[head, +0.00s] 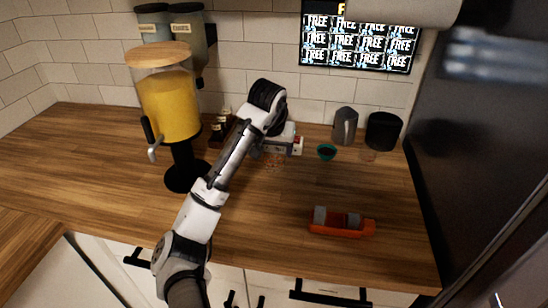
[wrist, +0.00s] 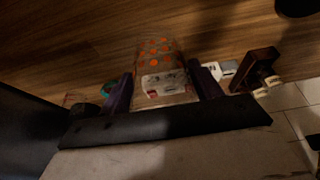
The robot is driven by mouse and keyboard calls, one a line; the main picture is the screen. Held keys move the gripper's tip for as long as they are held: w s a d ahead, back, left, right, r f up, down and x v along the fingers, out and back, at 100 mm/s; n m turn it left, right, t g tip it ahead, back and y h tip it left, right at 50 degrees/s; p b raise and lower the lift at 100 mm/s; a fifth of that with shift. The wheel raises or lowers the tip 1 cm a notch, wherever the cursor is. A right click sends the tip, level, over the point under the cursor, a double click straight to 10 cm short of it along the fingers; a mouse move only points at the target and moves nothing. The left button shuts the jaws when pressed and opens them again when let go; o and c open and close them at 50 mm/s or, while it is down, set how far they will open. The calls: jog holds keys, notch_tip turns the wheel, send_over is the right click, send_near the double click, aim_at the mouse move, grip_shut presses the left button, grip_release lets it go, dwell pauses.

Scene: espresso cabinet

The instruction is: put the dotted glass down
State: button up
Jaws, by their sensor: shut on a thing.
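The dotted glass, clear with orange dots (wrist: 155,48), is between the two dark fingers of my gripper (wrist: 165,84) in the wrist view. My gripper is shut on it. In the head view my gripper (head: 277,148) is low over the back middle of the wooden counter (head: 235,215). Faint reddish dots of the glass (head: 274,161) show just below it. The arm hides much of the glass, and I cannot tell whether its base touches the counter.
A juice dispenser (head: 168,105) stands left of my arm, with a small bottle rack (head: 217,130) behind. A teal cup (head: 327,152), grey pitcher (head: 345,126) and black container (head: 382,131) stand to the right. An orange holder (head: 342,226) lies near the front. The centre counter is clear.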

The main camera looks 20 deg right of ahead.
aim_at(274, 159)
jog(key=shift+f+p, duration=0.35)
jog(key=shift+f, duration=1.45)
jog(key=shift+f, duration=0.15)
jog(key=o, duration=1.2)
jog(key=shift+c, duration=0.2)
jog(key=shift+o, duration=0.3)
